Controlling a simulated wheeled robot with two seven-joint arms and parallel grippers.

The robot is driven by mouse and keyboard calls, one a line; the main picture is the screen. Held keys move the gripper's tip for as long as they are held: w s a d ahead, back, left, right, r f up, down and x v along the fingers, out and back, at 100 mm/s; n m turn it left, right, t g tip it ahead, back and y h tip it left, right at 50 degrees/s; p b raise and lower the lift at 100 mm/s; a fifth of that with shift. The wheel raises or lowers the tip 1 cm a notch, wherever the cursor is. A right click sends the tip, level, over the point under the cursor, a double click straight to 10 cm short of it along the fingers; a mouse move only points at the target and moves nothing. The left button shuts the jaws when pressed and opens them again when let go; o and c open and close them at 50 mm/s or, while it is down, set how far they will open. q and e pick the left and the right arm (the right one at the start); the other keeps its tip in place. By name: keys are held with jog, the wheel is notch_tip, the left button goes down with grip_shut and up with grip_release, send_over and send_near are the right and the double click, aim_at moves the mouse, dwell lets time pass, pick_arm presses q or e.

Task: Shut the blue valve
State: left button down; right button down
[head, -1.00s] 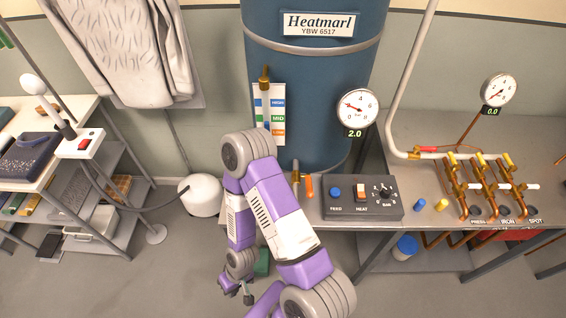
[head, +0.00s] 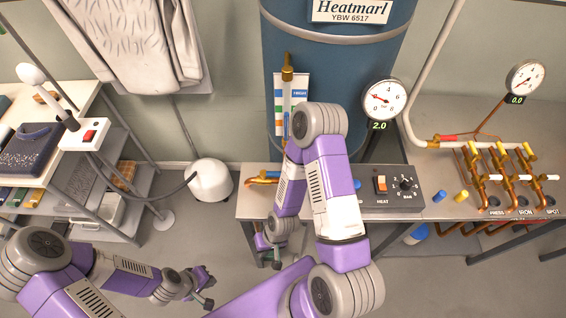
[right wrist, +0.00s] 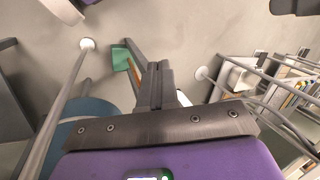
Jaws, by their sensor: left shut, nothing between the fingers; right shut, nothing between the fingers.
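No valve with a clearly blue handle can be made out. A copper fitting (head: 262,179) with an orange part lies at the tank's foot, partly behind my right arm; any blue handle there is too small to tell. A small blue cylinder (head: 438,195) lies on the bench beside a yellow one (head: 461,196). The copper pipework (head: 481,178) at the right has yellow handles and one red one. My right gripper (head: 270,252) hangs below the bench's front edge, shut and empty; its fingers (right wrist: 155,85) show in the right wrist view. My left gripper (head: 206,286) is shut and empty over the floor.
A blue tank (head: 330,65) stands at the back, with a gauge (head: 384,100) reading 2.0. A control box (head: 393,187) sits on the bench (head: 425,222), its left end hidden by my right arm.

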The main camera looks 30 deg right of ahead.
notch_tip(320, 180, up, 11)
jog(key=p, duration=1)
notch_tip(320, 180, up, 17)
jog(key=m+t+h+p, duration=0.3)
jog(key=m+h+p, duration=0.1)
jog(key=h+p, duration=0.25)
send_over(275, 176)
jog(key=w+d, duration=0.1)
jog(key=d, duration=0.2)
jog(key=shift+w+d+r, duration=0.15)
jog(key=shift+w+d, duration=0.05)
jog(key=b+x, duration=0.5)
jog(key=x, duration=0.5)
jog(key=shift+f, duration=0.3)
jog(key=s+a, duration=0.1)
jog(key=s+a+b, duration=0.1)
jog(key=shift+s+f, duration=0.15)
jog(key=shift+s, duration=0.2)
jog(key=shift+s+a+b, duration=0.15)
jog(key=shift+s+b, duration=0.15)
jog(key=shift+b, duration=0.05)
